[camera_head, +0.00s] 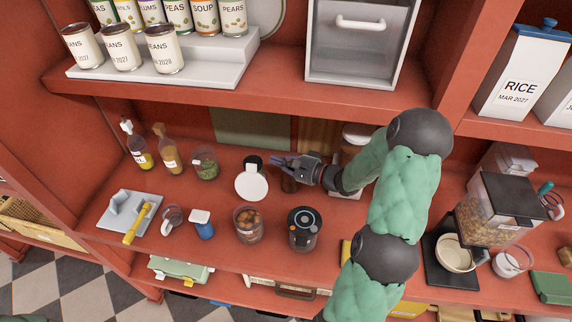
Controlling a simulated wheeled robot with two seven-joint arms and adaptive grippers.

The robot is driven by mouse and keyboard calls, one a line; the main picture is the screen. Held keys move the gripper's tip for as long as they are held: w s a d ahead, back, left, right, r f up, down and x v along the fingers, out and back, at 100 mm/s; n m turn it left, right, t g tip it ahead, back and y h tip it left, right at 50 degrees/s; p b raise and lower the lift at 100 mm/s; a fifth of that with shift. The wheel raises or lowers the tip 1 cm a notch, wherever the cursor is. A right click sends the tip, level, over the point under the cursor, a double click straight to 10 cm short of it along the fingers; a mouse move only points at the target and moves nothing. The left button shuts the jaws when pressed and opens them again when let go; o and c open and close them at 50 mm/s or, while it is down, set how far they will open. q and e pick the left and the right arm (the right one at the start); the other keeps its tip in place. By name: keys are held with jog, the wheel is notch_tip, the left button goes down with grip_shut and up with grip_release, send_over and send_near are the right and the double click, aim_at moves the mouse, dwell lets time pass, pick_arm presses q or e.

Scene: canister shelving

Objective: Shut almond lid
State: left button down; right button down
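A clear jar of brown nuts (248,228), which look like almonds, stands near the front of the red counter. A round white disc (252,186), apparently its raised lid, stands tilted up behind the jar's mouth, with a black part at its top edge. My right gripper (276,164) reaches in from the right, just right of and behind the disc, and looks apart from it. Its fingers point left; their gap is too small to judge. A dark brown object (289,184) shows just below it, partly hidden. My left gripper is out of view.
A black canister-like device (303,229) stands right of the jar, and a blue-and-white container (202,225) left of it. A green-filled jar (206,163) and two bottles stand behind left. The upper shelf (270,92) overhangs the back. A cereal dispenser (492,212) stands far right.

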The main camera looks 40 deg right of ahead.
aim_at(251, 183)
jog(key=a, duration=0.1)
jog(key=w+a, duration=0.1)
jog(key=a, duration=0.1)
jog(key=w+a+r, duration=0.1)
jog(key=shift+a, duration=0.35)
jog(key=shift+w+b, duration=0.1)
jog(key=shift+b, duration=0.2)
